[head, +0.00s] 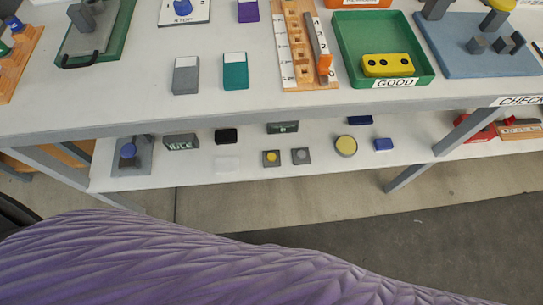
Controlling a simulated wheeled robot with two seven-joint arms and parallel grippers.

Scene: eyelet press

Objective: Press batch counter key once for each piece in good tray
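The green tray labelled GOOD (431,73) is on the upper bench at the right. One yellow piece with dark round holes (388,66) lies inside it near the front wall, and no other piece shows in the tray. Left of it is a wooden board (291,47) with square holes, a numbered strip and an orange block (325,64). I cannot tell which thing is the batch counter key; no part is clearly labelled so. Neither of my grippers is in view.
A grey block (186,80) and a teal block (235,76) stand on the bench. A blue board (480,60) is at right. The lower shelf (215,178) holds several small items. Bare bench lies at left front.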

